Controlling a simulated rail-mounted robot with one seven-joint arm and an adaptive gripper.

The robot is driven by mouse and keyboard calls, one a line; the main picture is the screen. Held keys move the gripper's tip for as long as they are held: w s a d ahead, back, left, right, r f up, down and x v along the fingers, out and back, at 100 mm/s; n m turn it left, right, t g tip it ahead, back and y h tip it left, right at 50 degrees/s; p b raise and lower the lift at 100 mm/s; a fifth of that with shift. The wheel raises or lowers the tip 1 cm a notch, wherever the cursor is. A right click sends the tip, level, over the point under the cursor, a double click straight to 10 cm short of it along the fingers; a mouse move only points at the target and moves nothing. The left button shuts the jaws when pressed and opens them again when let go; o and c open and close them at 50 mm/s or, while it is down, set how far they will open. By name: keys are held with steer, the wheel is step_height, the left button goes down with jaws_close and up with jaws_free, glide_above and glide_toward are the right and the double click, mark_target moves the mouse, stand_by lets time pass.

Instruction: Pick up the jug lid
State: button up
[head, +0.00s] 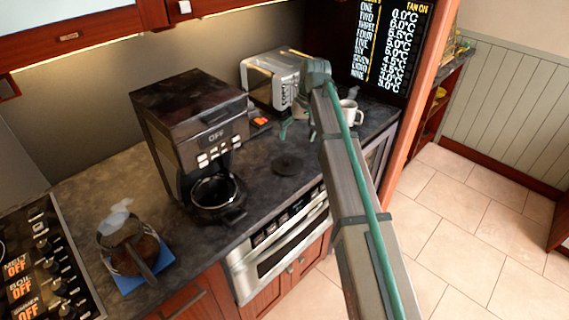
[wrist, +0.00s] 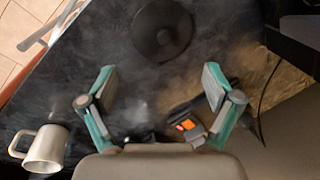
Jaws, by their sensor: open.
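The jug lid (head: 287,165) appears as a dark round disc with a small raised middle, lying flat on the dark counter in front of the toaster. In the wrist view the lid (wrist: 162,28) is at the top centre, beyond the fingertips. My gripper (head: 297,132) is above the counter, between the toaster and the lid. In the wrist view my gripper (wrist: 160,80) has its two fingers wide apart with nothing between them. It is apart from the lid. In the head view my arm partly hides the gripper.
The toaster (head: 270,80) is behind. A mug (wrist: 43,148) stands to the right in the head view. A small orange-marked object (wrist: 187,125) lies near the toaster. A glass vessel (head: 128,255) stands on a blue mat.

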mark_target(291, 164)
steer(key=shift+d+p+x, duration=0.2)
steer(key=shift+p+x, duration=0.7)
steer(key=shift+x, duration=1.7)
steer(key=shift+d+p+x, duration=0.2)
steer(key=shift+p+x, duration=0.65)
steer(key=shift+x, duration=1.8)
steer(key=shift+w, duration=0.1)
steer(key=c, duration=0.9)
steer(key=shift+o, duration=0.2)
steer(key=shift+r, duration=0.1)
